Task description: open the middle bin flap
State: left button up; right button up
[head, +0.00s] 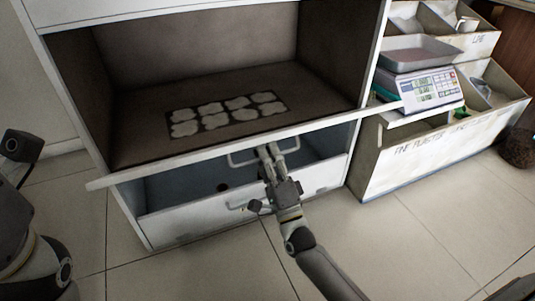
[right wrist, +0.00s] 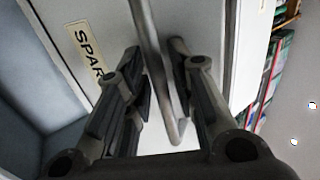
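A white cabinet stands ahead in the head view. Its large upper compartment is open, with a pale front ledge (head: 130,175). Below the ledge is a blue-grey opening with a white front panel (head: 185,225). A metal loop handle (head: 238,159) shows just under the ledge, and my right gripper (head: 269,150) is at it. In the right wrist view the handle bar (right wrist: 150,40) runs between the two fingers (right wrist: 161,90), which look closed in around it. The white panel (right wrist: 112,25) behind it bears a label, partly hidden, reading "SPAR". My left gripper is not clearly seen.
Another handle (head: 238,206) is on the white front panel. A dark mat with white patches (head: 205,124) lies in the upper compartment. At right are a scale (head: 430,88) and a labelled plaster bin (head: 425,150). Tiled floor (head: 410,235) in front is clear.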

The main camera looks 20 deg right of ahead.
jog(key=shift+r, duration=0.25)
jog(key=v, duration=1.2)
jog(key=shift+f, duration=0.15)
